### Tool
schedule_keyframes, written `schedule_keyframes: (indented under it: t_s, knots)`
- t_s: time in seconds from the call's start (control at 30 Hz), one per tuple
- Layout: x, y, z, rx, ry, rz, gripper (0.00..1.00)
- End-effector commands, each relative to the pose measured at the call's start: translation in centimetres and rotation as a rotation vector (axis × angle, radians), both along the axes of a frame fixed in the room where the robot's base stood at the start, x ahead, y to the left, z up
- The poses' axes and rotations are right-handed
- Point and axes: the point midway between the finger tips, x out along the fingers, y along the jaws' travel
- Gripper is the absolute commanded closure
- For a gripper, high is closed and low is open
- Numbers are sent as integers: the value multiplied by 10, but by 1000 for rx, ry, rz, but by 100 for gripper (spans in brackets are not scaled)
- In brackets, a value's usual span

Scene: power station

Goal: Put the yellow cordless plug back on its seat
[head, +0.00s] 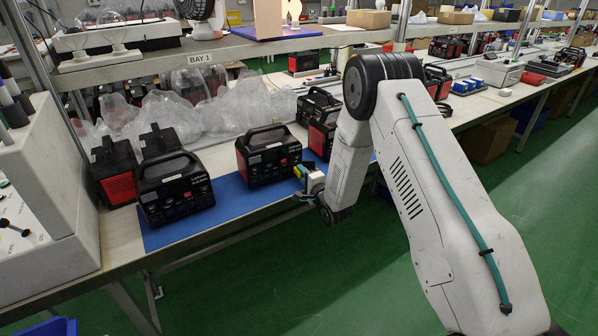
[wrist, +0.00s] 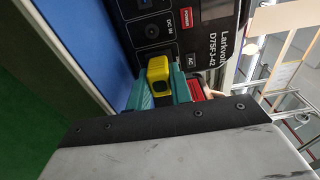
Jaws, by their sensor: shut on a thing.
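The yellow plug (wrist: 158,73) sits between the teal fingers of my gripper (wrist: 165,92) in the wrist view, and the fingers are shut on it. In the head view my gripper (head: 304,178) is at the right front of a black and red power station (head: 267,158), with a bit of the yellow plug (head: 297,171) showing. In the wrist view the power station's front panel (wrist: 180,25) is close beyond the plug, with a round DC port, a red POWER label and an AC label. The seat is not clearly visible. I cannot tell whether the plug touches the panel.
The power station stands on a blue mat (head: 223,205) on the bench. Another power station (head: 174,187) stands to its left, and one (head: 322,131) stands behind my arm. Clear plastic bags (head: 165,117) lie behind. The mat's front strip is bare.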

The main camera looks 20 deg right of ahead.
Motion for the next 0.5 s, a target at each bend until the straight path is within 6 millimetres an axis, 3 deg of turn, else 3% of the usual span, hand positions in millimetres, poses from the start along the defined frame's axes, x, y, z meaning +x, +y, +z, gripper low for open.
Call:
schedule_keyframes:
  t_s: [0.5]
  knots:
    - [-20,-5,0,0,0,0,100]
